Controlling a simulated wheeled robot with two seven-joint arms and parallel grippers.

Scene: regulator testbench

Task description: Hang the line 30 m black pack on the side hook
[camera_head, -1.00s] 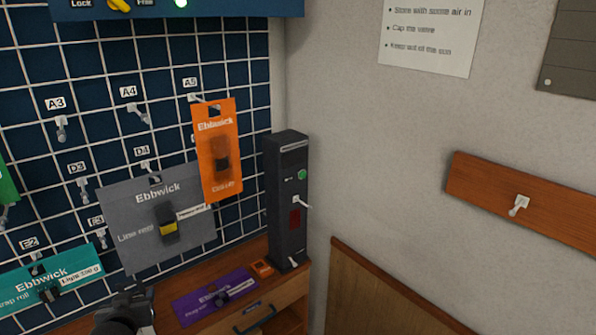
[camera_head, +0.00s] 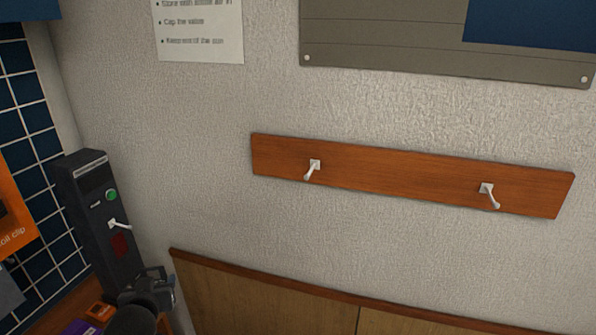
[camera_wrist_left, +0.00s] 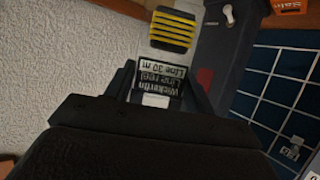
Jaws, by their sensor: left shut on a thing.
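My left gripper (camera_head: 150,287) is low in the head view, in front of the lower part of the dark tester box. In the left wrist view it is shut on a pack whose dark label with a white strip (camera_wrist_left: 157,78) reads "Line reel" and "Line 30 m". A yellow-and-black striped piece (camera_wrist_left: 172,30) shows beyond the label. The rest of the pack is hidden by the gripper. A wooden rail on the side wall carries a left white hook (camera_head: 313,168) and a right white hook (camera_head: 489,194), both empty. My right gripper is not in view.
The dark tester box (camera_head: 100,225) has a green button and a white peg (camera_head: 118,225). Left of it hang a blue grid panel (camera_head: 28,100) and an orange pack (camera_head: 14,215). A wooden board edge (camera_head: 270,285) runs below the rail. The wall between looks clear.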

